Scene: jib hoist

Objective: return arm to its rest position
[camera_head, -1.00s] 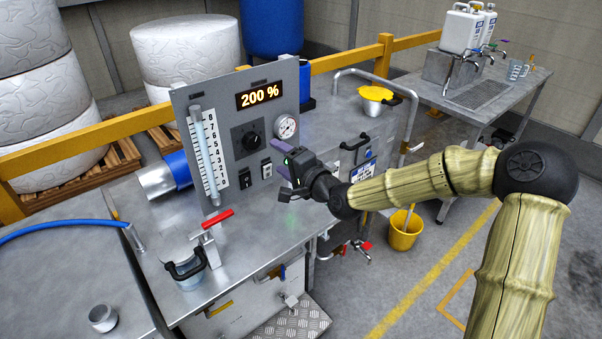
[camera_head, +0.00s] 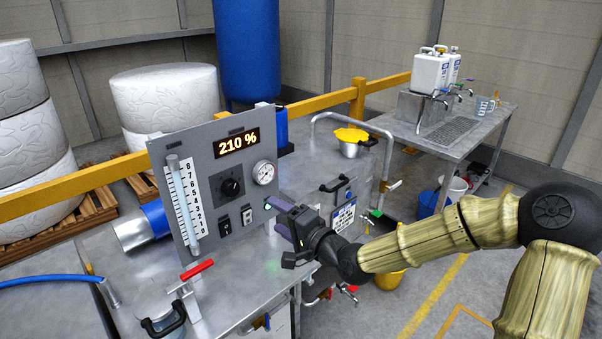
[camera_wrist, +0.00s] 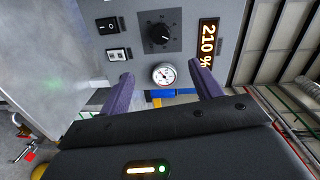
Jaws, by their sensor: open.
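My gripper (camera_head: 282,218) is open and empty in front of the lower right of the grey control panel (camera_head: 203,150). My arm reaches in from the right of the head view, bent at a dark elbow joint. In the wrist view the two purple fingers of my gripper (camera_wrist: 164,88) stand apart, with the round gauge (camera_wrist: 163,75) seen between them. The black knob (camera_wrist: 160,34) lies beyond them on the panel. The display (camera_head: 237,143) reads 210 %. I cannot tell whether the fingers touch the panel; nothing is between them.
The steel bench (camera_head: 250,273) lies under my gripper. A red-handled valve (camera_head: 196,270) stands at its front. A yellow rail (camera_head: 75,188) runs behind. A bent metal pipe (camera_head: 385,135) rises behind my forearm. A side table (camera_head: 470,130) with white canisters (camera_head: 430,72) stands at the back right.

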